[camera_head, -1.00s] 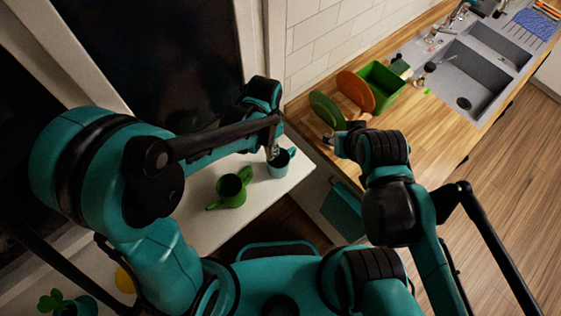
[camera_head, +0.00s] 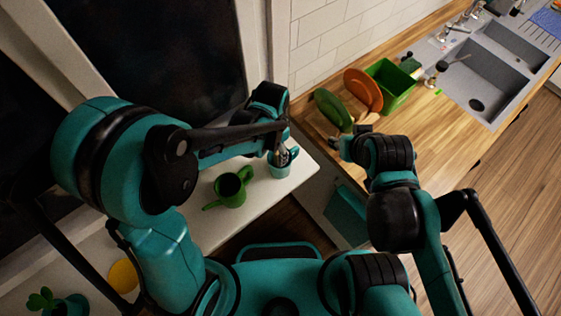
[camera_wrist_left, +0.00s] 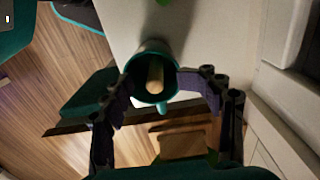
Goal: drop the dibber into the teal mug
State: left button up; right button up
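The teal mug (camera_head: 279,171) stands on the white ledge near its right end. In the left wrist view the mug (camera_wrist_left: 145,58) shows from above, with the wooden dibber (camera_wrist_left: 155,74) inside its rim, end towards the camera. My left gripper (camera_head: 284,154) is right at the mug in the head view. In the left wrist view its two fingers (camera_wrist_left: 165,92) are spread wide on either side of the mug's mouth, clear of the dibber. My right gripper (camera_head: 348,138) is over the wooden counter's near edge, its fingertips apart and nothing seen between them.
A green watering can (camera_head: 230,188) stands left of the mug on the white ledge (camera_head: 262,196). The wooden counter (camera_head: 433,132) holds a green plate (camera_head: 332,109), an orange plate (camera_head: 363,90), a green bin (camera_head: 398,92) and a grey sink (camera_head: 480,85).

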pick_arm(q)
jog(key=shift+w+d, duration=0.1)
jog(key=shift+r, duration=0.1)
notch_tip(320, 180, up, 12)
dwell(0.4)
dwell(0.4)
